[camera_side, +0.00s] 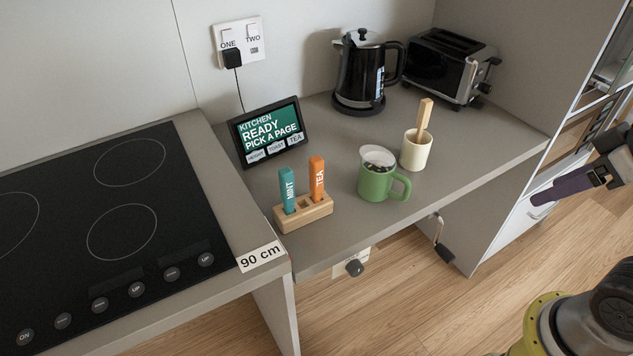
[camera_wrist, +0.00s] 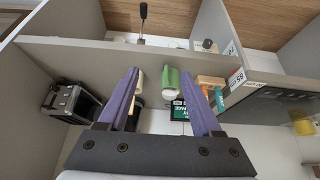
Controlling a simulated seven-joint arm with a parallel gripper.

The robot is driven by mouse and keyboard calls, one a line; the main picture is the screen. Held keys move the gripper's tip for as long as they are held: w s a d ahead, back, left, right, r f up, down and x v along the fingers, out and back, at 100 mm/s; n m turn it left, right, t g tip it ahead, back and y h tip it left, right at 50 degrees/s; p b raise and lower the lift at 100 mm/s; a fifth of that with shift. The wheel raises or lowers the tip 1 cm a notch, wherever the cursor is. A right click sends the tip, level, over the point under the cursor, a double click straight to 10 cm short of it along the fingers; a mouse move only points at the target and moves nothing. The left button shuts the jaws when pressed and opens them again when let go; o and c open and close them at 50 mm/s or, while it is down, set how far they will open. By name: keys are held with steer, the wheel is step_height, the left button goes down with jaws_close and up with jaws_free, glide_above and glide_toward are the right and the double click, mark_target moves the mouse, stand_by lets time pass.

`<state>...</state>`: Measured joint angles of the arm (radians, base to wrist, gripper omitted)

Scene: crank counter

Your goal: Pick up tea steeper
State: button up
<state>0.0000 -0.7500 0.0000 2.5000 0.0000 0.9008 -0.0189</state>
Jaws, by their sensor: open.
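The tea steeper (camera_side: 317,180) is an orange upright stick marked TEA. It stands in the right slot of a small wooden holder (camera_side: 303,214) on the counter. A teal stick marked MINT (camera_side: 288,191) stands to its left. My gripper (camera_side: 540,195) is at the far right in the side view, beyond the counter's right end and well away from the steeper. In the wrist view my gripper (camera_wrist: 160,72) shows two purple fingers spread wide with nothing held. The wooden holder also shows there (camera_wrist: 211,81), beside the right finger; the steeper is small and unclear.
A green mug (camera_side: 376,186) and a cream cup (camera_side: 415,153) with a wooden handle stand right of the holder. A screen (camera_side: 269,132), a kettle (camera_side: 361,75) and a toaster (camera_side: 449,68) are behind. A raised hob (camera_side: 100,225) lies left. The front counter strip is clear.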

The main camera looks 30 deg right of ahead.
steer(key=w+a+r+n, duration=0.1)
steer(key=w+r+n, duration=0.55)
steer(key=r, duration=0.35)
steer(key=w+a+r+n+g, duration=0.1)
steer(key=w+a+r+n, duration=0.15)
steer(key=w, duration=0.35)
steer(key=w+a+r+n+g, duration=0.1)
steer(key=w+a+r+n, duration=0.1)
steer(key=w+n, duration=0.3)
steer(key=n+g, duration=0.4)
glide_above(316, 173)
steer(key=w+d, duration=0.1)
steer(key=w, duration=0.1)
steer(key=f, duration=1.5)
steer(key=shift+s+d+f, duration=0.15)
steer(key=shift+s+f, duration=0.15)
steer(key=shift+f, duration=0.25)
steer(key=f, duration=1.3)
steer(key=shift+a, duration=0.25)
jaws_close()
